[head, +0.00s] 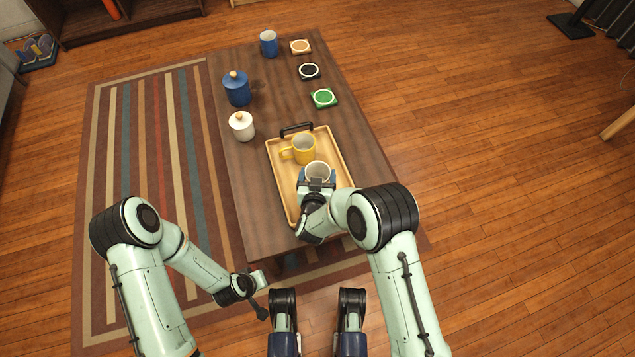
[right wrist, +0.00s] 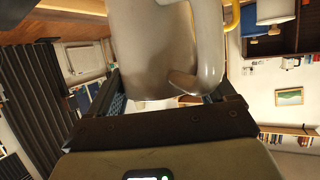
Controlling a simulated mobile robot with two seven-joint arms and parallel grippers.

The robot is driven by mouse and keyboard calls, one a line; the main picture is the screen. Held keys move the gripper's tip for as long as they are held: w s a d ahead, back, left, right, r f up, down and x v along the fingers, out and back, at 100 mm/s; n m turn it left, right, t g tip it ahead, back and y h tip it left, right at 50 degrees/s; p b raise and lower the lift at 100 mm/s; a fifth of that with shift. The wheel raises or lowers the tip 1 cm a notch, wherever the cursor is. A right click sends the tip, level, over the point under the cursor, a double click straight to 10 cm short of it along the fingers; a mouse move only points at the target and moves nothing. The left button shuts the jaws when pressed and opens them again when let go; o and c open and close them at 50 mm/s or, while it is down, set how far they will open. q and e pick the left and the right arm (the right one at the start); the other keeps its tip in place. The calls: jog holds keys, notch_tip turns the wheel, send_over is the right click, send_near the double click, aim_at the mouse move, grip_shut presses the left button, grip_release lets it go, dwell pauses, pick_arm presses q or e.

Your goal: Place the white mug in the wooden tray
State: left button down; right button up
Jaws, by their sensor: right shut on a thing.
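The white mug (head: 317,170) is over the near half of the wooden tray (head: 279,182), beside a yellow mug (head: 303,150) that stands in the tray. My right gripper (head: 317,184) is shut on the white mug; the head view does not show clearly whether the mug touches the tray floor. In the right wrist view the white mug (right wrist: 150,50) fills the top middle between the fingers, its handle on the right. My left gripper (head: 262,292) is low, off the table's near edge, and its finger opening is not clear.

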notch_tip(320, 180, down, 4)
jog(key=shift+r+b, duration=0.1)
jog(key=shift+b, duration=0.45)
pick_arm(q)
jog(key=shift+s+a+f, duration=0.1)
jog(key=shift+a+f, duration=0.1)
jog(key=shift+f, duration=0.25)
jog(key=shift+s+a+f, duration=0.1)
jog(key=shift+a+f, duration=0.05)
jog(key=shift+f, duration=0.3)
